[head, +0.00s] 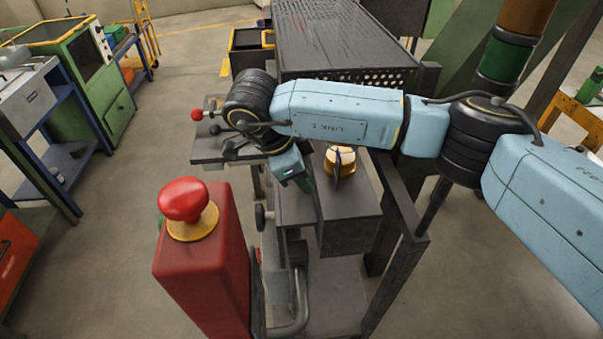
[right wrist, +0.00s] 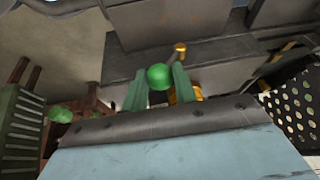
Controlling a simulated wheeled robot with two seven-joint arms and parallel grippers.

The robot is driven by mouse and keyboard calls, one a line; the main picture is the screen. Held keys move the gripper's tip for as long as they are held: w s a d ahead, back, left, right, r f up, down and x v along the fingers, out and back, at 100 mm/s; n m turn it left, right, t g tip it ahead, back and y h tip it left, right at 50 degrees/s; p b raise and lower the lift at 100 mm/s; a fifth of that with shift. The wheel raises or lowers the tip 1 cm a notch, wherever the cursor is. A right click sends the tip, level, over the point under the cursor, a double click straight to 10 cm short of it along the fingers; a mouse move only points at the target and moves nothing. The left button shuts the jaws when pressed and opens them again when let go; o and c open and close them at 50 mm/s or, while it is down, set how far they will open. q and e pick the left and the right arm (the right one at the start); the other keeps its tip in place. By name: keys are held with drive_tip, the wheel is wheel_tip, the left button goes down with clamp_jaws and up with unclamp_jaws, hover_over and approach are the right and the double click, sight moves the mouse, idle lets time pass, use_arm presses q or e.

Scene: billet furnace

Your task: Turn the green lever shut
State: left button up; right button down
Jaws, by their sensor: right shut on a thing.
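The green lever's round knob (right wrist: 159,77) shows in the right wrist view, between the two green fingers of my right gripper (right wrist: 157,88). The gripper is shut on this knob. In the head view my right gripper (head: 308,182) points down beside the dark furnace-side box, below my light blue wrist. The green knob cannot be made out there, and the lever's shaft is hidden in both views. My left gripper is not in view.
A red post with a red mushroom button (head: 185,200) stands at front left. A lever with a red ball (head: 197,115) is left of my wrist. Open floor lies at left.

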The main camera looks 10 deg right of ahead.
drive_tip(key=shift+s+f+m+t+b, duration=0.2)
drive_tip(key=shift+s+f+t+b, duration=0.65)
drive_tip(key=shift+b, duration=1.35)
drive_tip(key=shift+s+f+m+t+b, duration=0.1)
drive_tip(key=shift+f+m+t+b, duration=0.15)
drive_tip(key=shift+t+b, duration=1.55)
drive_tip(key=shift+s+g+b, duration=0.1)
drive_tip(key=shift+g+b, duration=0.15)
drive_tip(key=shift+b, duration=0.6)
drive_tip(key=c, duration=1.1)
unclamp_jaws()
wheel_tip(320, 180, up, 10)
